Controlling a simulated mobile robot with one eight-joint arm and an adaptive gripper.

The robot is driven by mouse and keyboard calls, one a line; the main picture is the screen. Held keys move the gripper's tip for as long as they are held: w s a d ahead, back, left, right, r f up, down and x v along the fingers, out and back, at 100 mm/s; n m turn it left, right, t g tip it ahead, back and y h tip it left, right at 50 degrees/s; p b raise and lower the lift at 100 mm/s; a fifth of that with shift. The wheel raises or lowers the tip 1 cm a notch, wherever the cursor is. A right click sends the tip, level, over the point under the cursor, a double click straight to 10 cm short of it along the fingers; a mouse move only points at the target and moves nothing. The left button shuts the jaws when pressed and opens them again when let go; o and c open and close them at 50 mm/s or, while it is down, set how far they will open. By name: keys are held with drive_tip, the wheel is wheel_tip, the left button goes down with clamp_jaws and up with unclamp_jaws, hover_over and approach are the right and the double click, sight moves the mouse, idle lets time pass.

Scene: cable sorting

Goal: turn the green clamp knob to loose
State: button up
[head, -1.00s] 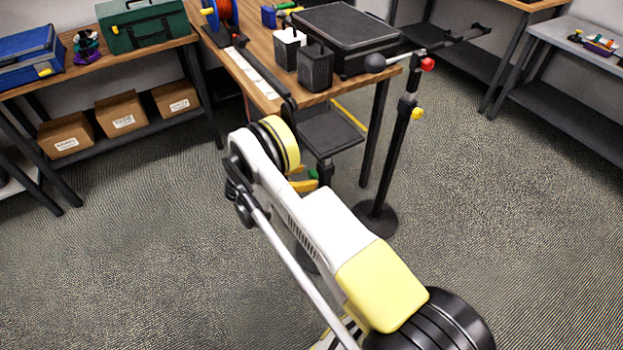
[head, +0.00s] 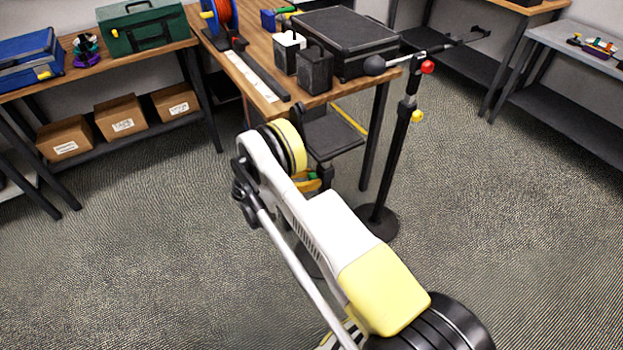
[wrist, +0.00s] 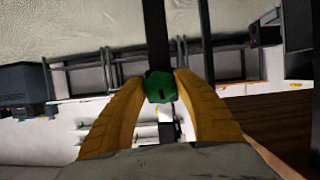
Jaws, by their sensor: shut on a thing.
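The green clamp knob (wrist: 160,87) sits between the two yellow-orange fingers of my gripper (wrist: 161,90) in the wrist view. The fingers are shut on it, one on each side. A dark mark shows on the knob's face. Behind the knob runs a dark upright bar (wrist: 155,35). In the head view a small patch of the green knob (head: 312,176) and part of a yellow finger of my gripper (head: 308,185) show past my arm. My arm hides most of the clamp there.
A black stand (head: 401,130) with red and yellow knobs is right of my arm. Open carpeted floor (head: 500,220) lies to the right.

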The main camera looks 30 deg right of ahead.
idle(0.3)
drive_tip(key=o, duration=1.2)
drive_tip(key=shift+c, duration=0.2)
drive_tip(key=v, duration=1.2)
